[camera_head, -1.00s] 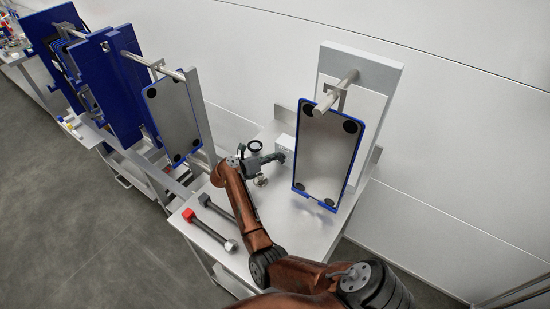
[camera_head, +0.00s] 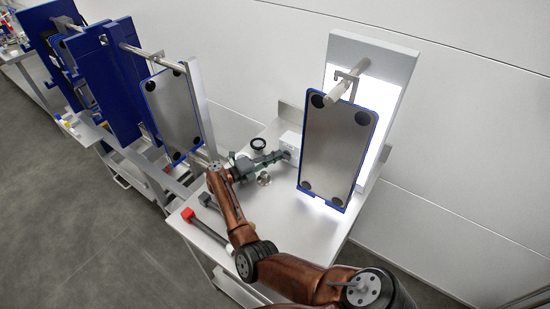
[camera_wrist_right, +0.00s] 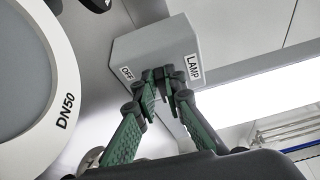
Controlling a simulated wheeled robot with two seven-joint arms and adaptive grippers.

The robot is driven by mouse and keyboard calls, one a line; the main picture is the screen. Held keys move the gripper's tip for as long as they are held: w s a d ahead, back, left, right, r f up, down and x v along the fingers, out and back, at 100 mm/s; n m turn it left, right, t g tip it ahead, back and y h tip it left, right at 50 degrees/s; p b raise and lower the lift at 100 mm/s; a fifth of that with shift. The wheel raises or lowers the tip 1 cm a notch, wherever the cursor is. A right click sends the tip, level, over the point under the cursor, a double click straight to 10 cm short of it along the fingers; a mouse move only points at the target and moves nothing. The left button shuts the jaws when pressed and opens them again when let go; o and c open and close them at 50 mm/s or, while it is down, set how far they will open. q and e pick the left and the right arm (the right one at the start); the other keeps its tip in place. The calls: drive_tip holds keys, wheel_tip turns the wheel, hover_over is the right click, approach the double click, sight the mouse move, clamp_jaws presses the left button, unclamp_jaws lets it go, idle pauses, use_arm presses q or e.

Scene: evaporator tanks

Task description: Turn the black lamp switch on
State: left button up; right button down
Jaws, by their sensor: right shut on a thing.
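A light grey switch box (camera_head: 289,142) stands at the back of the steel table, left of a hanging blue-edged plate. In the right wrist view the box (camera_wrist_right: 150,45) carries the labels "LAMP" (camera_wrist_right: 194,67) and "OFF" (camera_wrist_right: 127,73). My right gripper (camera_head: 282,156) reaches to the box's front. Its fingertips (camera_wrist_right: 164,75) are closed together at the box face between the two labels, on the black lamp switch, which they mostly hide. The white lamp panel (camera_head: 382,105) behind the plate glows brightly. My left gripper is not in view.
The hanging plate (camera_head: 338,150) stands close right of my right gripper. A black-rimmed round part (camera_head: 258,144) and a small metal fitting (camera_head: 264,179) sit near the gripper. A red-headed tool (camera_head: 188,215) lies at the table's front left. A "DN50" ring (camera_wrist_right: 62,100) fills the wrist view's left.

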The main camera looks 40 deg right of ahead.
drive_tip(key=shift+f+n, duration=0.2)
drive_tip(key=shift+n, duration=0.4)
drive_tip(key=c, duration=2)
unclamp_jaws()
drive_tip(key=shift+r, duration=0.1)
wheel_tip(320, 180, up, 10)
drive_tip(key=shift+f, duration=0.1)
